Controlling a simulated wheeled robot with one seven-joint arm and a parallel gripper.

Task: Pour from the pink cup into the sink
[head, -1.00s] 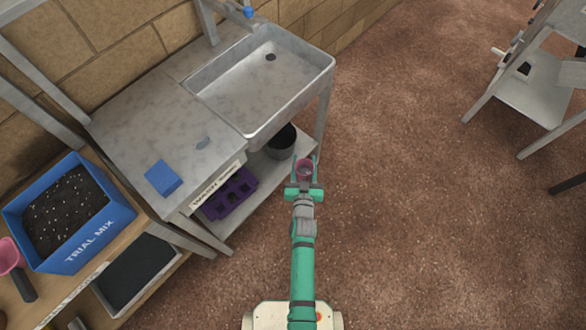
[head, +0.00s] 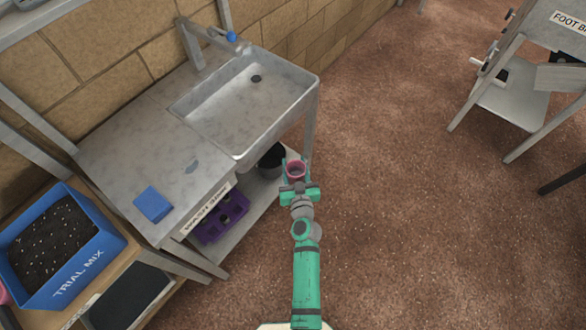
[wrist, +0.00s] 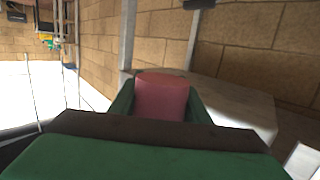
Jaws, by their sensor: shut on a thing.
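The pink cup (head: 295,168) is held in my gripper (head: 297,178), which is shut on it. In the head view I look down into its round mouth, so it looks about upright; its contents are not clear. The wrist view shows the cup's pink side (wrist: 160,98) between the two green fingers. The grey metal sink (head: 237,92) stands beyond and to the left of the cup, with a dark drain in its floor. The cup is outside the basin, apart from its front right edge.
A tap with a blue end (head: 231,37) stands behind the sink. A blue block (head: 153,205) lies on the counter. A dark pot (head: 271,160) and a purple tray (head: 221,217) sit on the shelf below.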

